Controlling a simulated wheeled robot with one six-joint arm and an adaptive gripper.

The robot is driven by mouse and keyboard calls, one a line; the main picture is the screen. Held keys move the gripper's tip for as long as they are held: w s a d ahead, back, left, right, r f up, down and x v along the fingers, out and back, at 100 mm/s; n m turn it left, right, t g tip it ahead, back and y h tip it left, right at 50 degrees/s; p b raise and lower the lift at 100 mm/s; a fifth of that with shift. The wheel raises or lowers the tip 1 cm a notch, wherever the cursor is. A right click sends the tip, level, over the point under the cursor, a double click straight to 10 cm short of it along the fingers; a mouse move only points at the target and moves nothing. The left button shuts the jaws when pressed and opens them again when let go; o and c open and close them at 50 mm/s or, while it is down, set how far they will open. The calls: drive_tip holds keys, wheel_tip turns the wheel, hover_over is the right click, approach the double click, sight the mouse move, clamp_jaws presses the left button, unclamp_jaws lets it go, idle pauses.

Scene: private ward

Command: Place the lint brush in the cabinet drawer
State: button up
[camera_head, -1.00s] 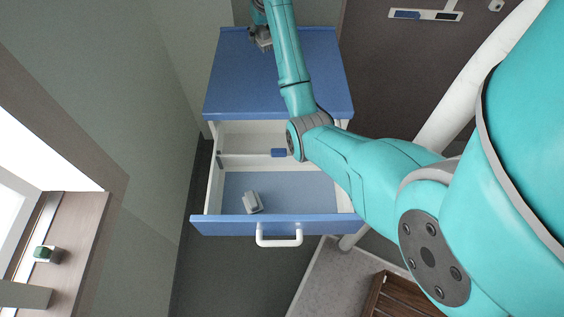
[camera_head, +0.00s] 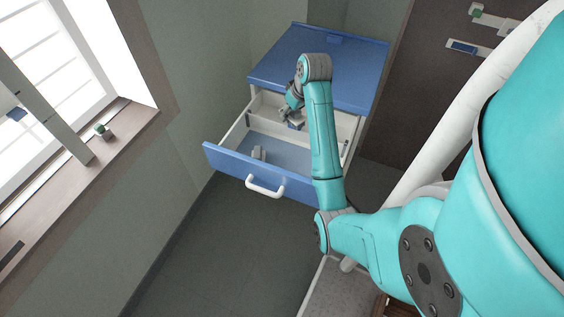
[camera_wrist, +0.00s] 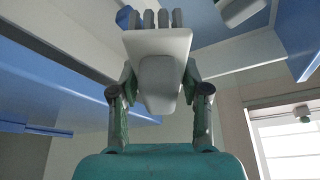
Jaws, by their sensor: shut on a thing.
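My gripper (camera_head: 291,108) hangs over the back part of the open cabinet drawer (camera_head: 225,163), below the cabinet's blue top (camera_head: 285,65). In the wrist view my gripper (camera_wrist: 158,82) is shut on a pale grey thing with several dark prongs at its far end, which I take for the lint brush (camera_wrist: 160,45). In the head view the held thing is small and mostly hidden by the gripper and arm. I cannot tell whether it touches the drawer floor.
A small grey object (camera_head: 258,153) lies in the drawer near its front panel. The drawer's white handle (camera_head: 264,187) sticks out in front. My arm covers the drawer's right side. A window sill with a small green-topped object (camera_head: 102,131) is at the left.

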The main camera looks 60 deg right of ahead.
drive_tip(key=n, duration=0.1)
hover_over(298, 165)
drive_tip(key=s, duration=0.1)
wheel_tip(298, 165, down, 4)
drive_tip(key=shift+y, duration=0.3)
drive_tip(key=f, duration=0.5)
drive_tip(key=shift+s+a+f, duration=0.2)
drive_tip(key=shift+a+f, duration=0.05)
drive_tip(key=shift+f, duration=2.15)
drive_tip(key=shift+f, duration=0.15)
drive_tip(key=o, duration=1.1)
drive_tip(key=shift+o, duration=0.2)
drive_tip(key=v, duration=1.2)
drive_tip(key=shift+s, duration=0.15)
